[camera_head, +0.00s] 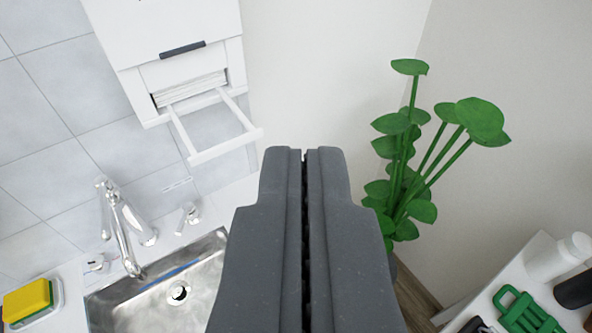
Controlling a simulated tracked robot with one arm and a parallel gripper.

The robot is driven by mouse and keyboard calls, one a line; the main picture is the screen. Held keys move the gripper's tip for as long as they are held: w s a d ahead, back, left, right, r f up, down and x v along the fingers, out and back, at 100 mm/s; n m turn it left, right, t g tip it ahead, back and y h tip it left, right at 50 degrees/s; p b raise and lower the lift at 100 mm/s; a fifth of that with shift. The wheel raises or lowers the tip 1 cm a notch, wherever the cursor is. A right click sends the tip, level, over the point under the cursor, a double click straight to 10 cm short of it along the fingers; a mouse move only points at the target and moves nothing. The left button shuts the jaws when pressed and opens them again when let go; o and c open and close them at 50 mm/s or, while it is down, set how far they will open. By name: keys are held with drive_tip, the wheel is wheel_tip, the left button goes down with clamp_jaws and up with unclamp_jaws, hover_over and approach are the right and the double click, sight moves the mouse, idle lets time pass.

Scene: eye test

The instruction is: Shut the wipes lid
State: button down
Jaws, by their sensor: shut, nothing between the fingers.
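A white wall dispenser (165,25) with a dark handle strip hangs at the upper left. A stack of white wipes (190,89) shows in the opening at its lower front. The wipes lid (226,147), a white open frame, sticks out from below this opening toward the lower right, so it stands open. My dark grey gripper (304,160) is in the middle of the view, shut and empty. Its tips appear just right of and below the lid's outer bar in the picture. I cannot tell the depth between them; no contact shows.
A steel sink (150,305) with a chrome faucet (122,225) lies at the lower left, beside a yellow sponge (27,300). A green plant (405,170) stands right of my gripper. A white surface at the lower right holds a white bottle (558,258) and a green item (524,312).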

drive_tip(key=shift+w+r, duration=0.1)
drive_tip(key=w+f+n+g+p, duration=0.2)
drive_tip(key=w+f+g+p, duration=0.3)
drive_tip(key=w+f+p, duration=0.45)
drive_tip(key=w+f+n+g+p, duration=0.3)
drive_tip(key=w+f+g+p, duration=0.25)
drive_tip(key=w, duration=0.65)
drive_tip(key=w+f+n+g+y+p, duration=0.1)
drive_tip(key=w+f+p, duration=0.15)
drive_tip(key=f, duration=0.65)
drive_tip(key=w+f+n+g+p, duration=0.15)
drive_tip(key=f+p, duration=0.25)
drive_tip(key=f, duration=0.4)
drive_tip(key=shift+s+d+r+m+p, duration=0.15)
drive_tip(key=shift+s+d, duration=0.15)
drive_tip(key=shift+s, duration=0.25)
drive_tip(key=shift+s+d+f+m+p, duration=0.1)
drive_tip(key=shift+s+d, duration=0.2)
drive_tip(key=shift+s, duration=0.3)
drive_tip(key=shift+s+d+r+m+p, duration=0.15)
drive_tip(key=shift+s+d, duration=0.15)
drive_tip(key=shift+s, duration=0.25)
